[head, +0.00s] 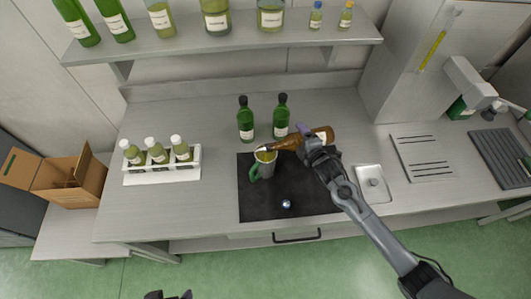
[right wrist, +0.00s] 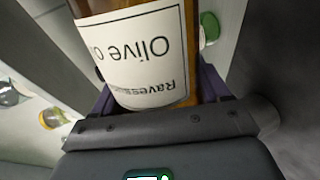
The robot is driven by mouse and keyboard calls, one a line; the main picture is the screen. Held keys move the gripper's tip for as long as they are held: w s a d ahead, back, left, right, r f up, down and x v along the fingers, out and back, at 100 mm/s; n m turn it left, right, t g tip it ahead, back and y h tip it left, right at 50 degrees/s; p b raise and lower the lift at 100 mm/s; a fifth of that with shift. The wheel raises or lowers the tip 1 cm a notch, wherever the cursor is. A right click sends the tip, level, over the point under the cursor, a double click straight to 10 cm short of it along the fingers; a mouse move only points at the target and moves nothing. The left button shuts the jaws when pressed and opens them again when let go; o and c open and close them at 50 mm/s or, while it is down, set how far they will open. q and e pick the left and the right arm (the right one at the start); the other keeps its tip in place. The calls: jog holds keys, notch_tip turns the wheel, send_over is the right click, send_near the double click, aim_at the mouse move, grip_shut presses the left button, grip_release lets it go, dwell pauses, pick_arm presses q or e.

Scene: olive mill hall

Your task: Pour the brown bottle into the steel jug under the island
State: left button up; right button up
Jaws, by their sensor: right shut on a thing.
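The brown bottle (head: 318,135) is tipped nearly on its side above a dark mat, its neck pointing left. Its mouth is at the rim of the steel jug (head: 266,167), which stands upright on the mat with a green handle on its left. Yellow-green shows inside the jug's top; I cannot make out a stream. My right gripper (head: 312,146) is shut on the bottle. In the right wrist view the bottle (right wrist: 188,45) sits between the jaws, its olive oil label upside down. Dark tips at the bottom edge seem to be my left gripper (head: 168,295), mostly cut off.
Two green bottles (head: 246,122) stand just behind the mat (head: 250,209). A small shiny ball-like thing (head: 286,204) lies on it. A white rack (head: 133,179) with three bottles and a cardboard box (head: 88,172) are left. A bottle shelf (head: 290,42) hangs above. A steel lidded tray (head: 372,183) is right.

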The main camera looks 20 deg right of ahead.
jog(key=shift+w+d+r, duration=0.2)
jog(key=shift+d+r, duration=0.05)
jog(key=shift+r, duration=0.05)
jog(key=shift+s+a, duration=0.15)
jog(key=shift+a, duration=0.05)
jog(key=shift+d, duration=0.15)
